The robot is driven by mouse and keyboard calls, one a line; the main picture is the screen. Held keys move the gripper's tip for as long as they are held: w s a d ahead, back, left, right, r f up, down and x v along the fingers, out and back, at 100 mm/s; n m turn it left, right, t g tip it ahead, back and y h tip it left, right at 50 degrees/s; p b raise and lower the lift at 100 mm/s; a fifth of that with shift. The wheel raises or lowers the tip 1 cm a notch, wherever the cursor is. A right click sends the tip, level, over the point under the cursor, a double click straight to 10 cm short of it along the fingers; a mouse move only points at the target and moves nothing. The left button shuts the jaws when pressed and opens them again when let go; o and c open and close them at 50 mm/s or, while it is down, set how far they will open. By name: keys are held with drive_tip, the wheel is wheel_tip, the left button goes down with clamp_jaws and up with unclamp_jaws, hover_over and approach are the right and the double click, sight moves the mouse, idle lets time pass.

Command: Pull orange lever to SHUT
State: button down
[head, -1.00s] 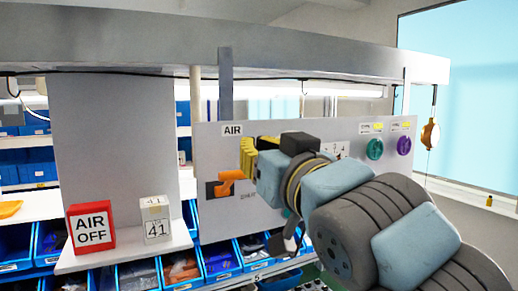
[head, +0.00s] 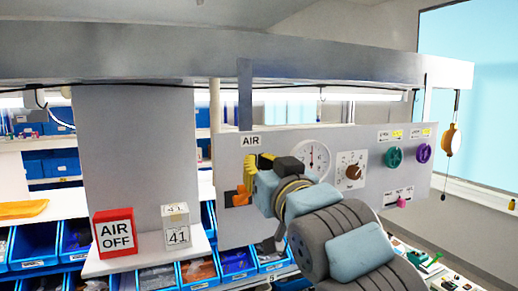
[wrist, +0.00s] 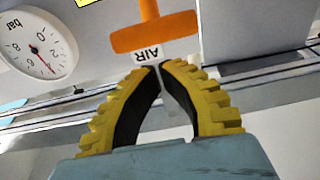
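The orange lever (head: 240,198) is on the left part of a grey panel, below an AIR label (head: 250,141). In the wrist view the lever (wrist: 155,38) shows as a T shape just beyond my fingertips. My gripper (head: 252,170) is in front of the panel at the lever, and its yellow fingers hide part of it in the head view. In the wrist view the fingertips (wrist: 160,66) come together with nothing seen between them. I cannot tell whether they touch the lever. No SHUT marking is readable.
The panel also carries a round gauge (head: 315,158), a brown knob (head: 353,172), a green knob (head: 394,157) and a purple knob (head: 424,153). A red AIR OFF block (head: 114,233) and a white 41 block (head: 176,226) stand on a shelf at left. Blue bins (head: 35,243) lie below.

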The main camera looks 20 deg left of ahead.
drive_tip(key=shift+s+f, duration=0.15)
drive_tip(key=shift+f, duration=0.45)
drive_tip(key=shift+d+f, duration=0.1)
drive_tip(key=shift+f, duration=0.05)
drive_tip(key=shift+s+f+b, duration=0.1)
drive_tip(key=shift+f+b, duration=0.05)
drive_tip(key=shift+b, duration=0.2)
drive_tip(key=shift+s+d+t+b, duration=0.1)
drive_tip(key=shift+d+t+b, duration=0.05)
drive_tip(key=shift+t+b, duration=0.2)
drive_tip(key=shift+s+d+f+t+y+b, duration=0.2)
drive_tip(key=shift+f+y+b, duration=0.25)
drive_tip(key=shift+b, duration=0.4)
